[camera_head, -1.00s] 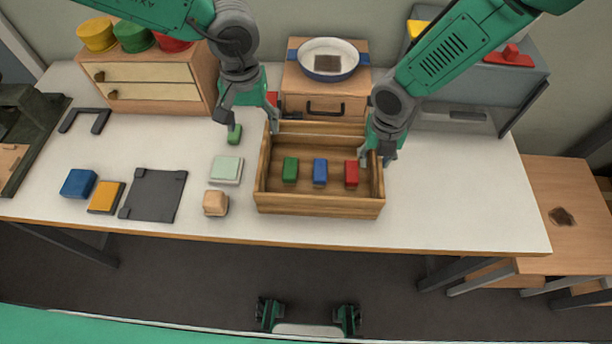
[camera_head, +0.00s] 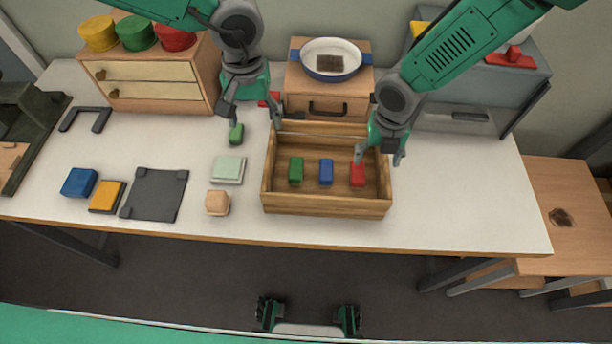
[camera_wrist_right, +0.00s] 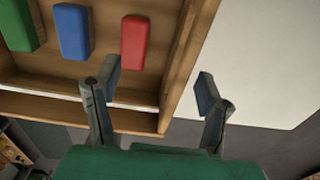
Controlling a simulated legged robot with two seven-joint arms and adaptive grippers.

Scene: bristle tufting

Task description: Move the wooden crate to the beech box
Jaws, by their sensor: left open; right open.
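The wooden crate (camera_head: 325,207) is an open, shallow wooden tray at the middle of the table, holding a green block (camera_head: 296,170), a blue block (camera_head: 326,171) and a red block (camera_head: 357,174). My left gripper (camera_head: 256,118) is open at its back left corner; contact is unclear. My right gripper (camera_head: 378,158) is open, a finger either side of the right wall. The right wrist view (camera_wrist_right: 155,85) shows a gap between fingers and wall. A light wooden box (camera_head: 292,98) with a black handle, possibly the beech box, stands behind the crate.
A blue-rimmed pan (camera_head: 331,73) sits on the handled box. A small green piece (camera_head: 236,134), a pale green pad (camera_head: 228,170) and a beech-coloured cube (camera_head: 217,203) lie left of the crate. The table (camera_head: 460,190) is clear to its right.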

